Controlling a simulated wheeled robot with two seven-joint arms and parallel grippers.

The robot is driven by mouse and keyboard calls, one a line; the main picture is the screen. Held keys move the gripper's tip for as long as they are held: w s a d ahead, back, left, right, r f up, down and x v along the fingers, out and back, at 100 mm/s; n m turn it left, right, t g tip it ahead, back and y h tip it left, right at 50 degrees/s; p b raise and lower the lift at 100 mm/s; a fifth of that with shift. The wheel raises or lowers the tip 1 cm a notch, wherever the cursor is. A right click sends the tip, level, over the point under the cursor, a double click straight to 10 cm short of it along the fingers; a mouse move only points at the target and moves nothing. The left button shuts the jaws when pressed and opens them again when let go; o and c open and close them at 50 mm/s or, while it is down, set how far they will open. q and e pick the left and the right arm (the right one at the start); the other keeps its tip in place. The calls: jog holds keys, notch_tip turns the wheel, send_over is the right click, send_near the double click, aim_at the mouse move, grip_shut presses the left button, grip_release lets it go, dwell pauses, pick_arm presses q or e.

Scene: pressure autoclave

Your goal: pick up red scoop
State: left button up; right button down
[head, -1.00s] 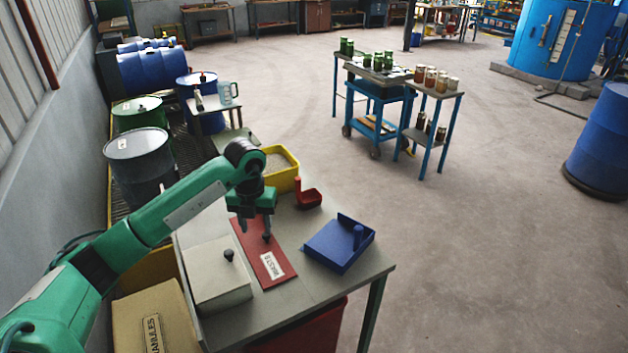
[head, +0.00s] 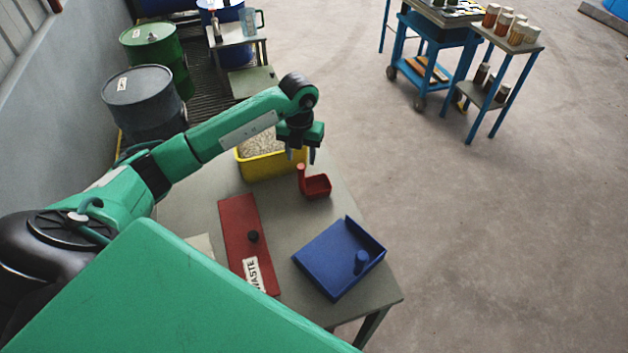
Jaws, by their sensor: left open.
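The red scoop (head: 317,186) lies on the table, with its handle standing up at its left side. My left gripper (head: 301,156) is open and empty, pointing down. It appears just above the scoop's handle and close to the yellow bin. I cannot tell the exact gap between the fingertips and the handle. My right gripper is not in view.
A yellow bin (head: 271,167) of pale granules stands behind the scoop. A red WASTE panel (head: 238,218) with a black knob and a blue tray (head: 325,262) with a peg lie nearer on the table (head: 282,221). Bare tabletop lies between them.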

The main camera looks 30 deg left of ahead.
aim_at(302, 164)
pick_arm(q)
jog(key=f, duration=0.3)
jog(key=shift+w+f+p, duration=0.2)
jog(key=shift+f+p, duration=0.1)
jog(key=shift+f, duration=0.2)
jog(key=shift+f+p, duration=0.25)
jog(key=shift+p, duration=0.15)
jog(key=f, duration=0.1)
jog(key=f+p, duration=0.2)
jog(key=f, duration=0.1)
jog(key=shift+a, duration=0.25)
jog(key=shift+f, duration=0.25)
grip_shut()
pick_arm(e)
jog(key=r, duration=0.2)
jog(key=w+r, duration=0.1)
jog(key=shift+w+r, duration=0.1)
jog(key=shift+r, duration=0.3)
